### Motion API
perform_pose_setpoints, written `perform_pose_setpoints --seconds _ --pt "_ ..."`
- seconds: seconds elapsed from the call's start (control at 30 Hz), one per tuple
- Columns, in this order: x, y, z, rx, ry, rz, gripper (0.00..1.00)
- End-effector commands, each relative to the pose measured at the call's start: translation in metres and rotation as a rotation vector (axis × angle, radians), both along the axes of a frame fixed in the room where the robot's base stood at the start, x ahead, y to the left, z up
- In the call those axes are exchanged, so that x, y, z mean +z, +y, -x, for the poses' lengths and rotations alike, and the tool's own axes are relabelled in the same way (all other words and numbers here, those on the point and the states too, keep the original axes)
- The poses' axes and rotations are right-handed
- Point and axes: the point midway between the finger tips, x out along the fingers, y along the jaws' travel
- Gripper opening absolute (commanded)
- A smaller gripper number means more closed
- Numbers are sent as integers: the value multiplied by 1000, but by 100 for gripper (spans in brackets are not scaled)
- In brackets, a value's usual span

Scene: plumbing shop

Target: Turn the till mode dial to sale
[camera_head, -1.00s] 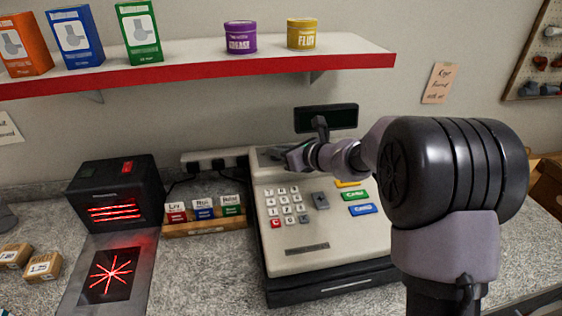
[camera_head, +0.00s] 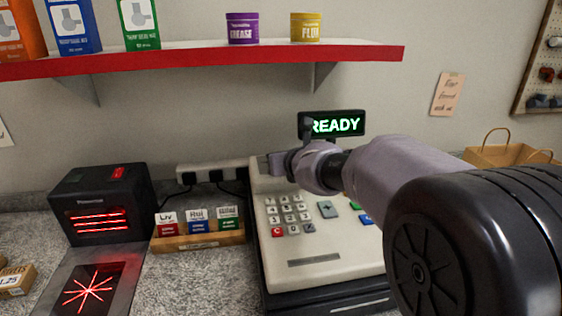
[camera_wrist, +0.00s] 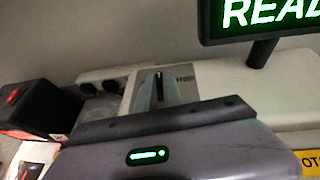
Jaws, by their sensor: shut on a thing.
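The till (camera_head: 325,265) is a cream cash register on the counter, and its top also shows in the wrist view (camera_wrist: 270,108). Its display (camera_head: 345,124) is lit and reads READY in green; it is partly cut off in the wrist view (camera_wrist: 262,14). My gripper (camera_head: 276,163) is at the top left of the till. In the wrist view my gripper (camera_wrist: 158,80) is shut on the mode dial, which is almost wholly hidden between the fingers. Small lettering shows just right of the fingers, too small to read. The dial's pointer cannot be made out.
A black scanner with red light (camera_head: 100,205) and a wooden card tray (camera_head: 200,241) stand left of the till. A red-edged shelf (camera_head: 200,55) with boxes and tins runs above. My arm covers the till's right side. A paper bag (camera_head: 505,152) is behind at right.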

Motion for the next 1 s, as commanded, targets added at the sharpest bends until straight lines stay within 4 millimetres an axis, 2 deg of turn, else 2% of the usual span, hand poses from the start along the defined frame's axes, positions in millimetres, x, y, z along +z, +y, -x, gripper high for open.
perform_pose_setpoints --seconds 0.2,0.23,0.33,0.77,0.87,1.0 --pt "-2 0 0 0 3 2 0" --pt "-2 0 0 0 3 2 13" --pt "-2 0 0 0 3 2 32" --pt "1 -1 3 0 0 1 33" --pt "8 -5 14 0 -1 1 33" --pt "23 -16 46 0 -1 1 33"
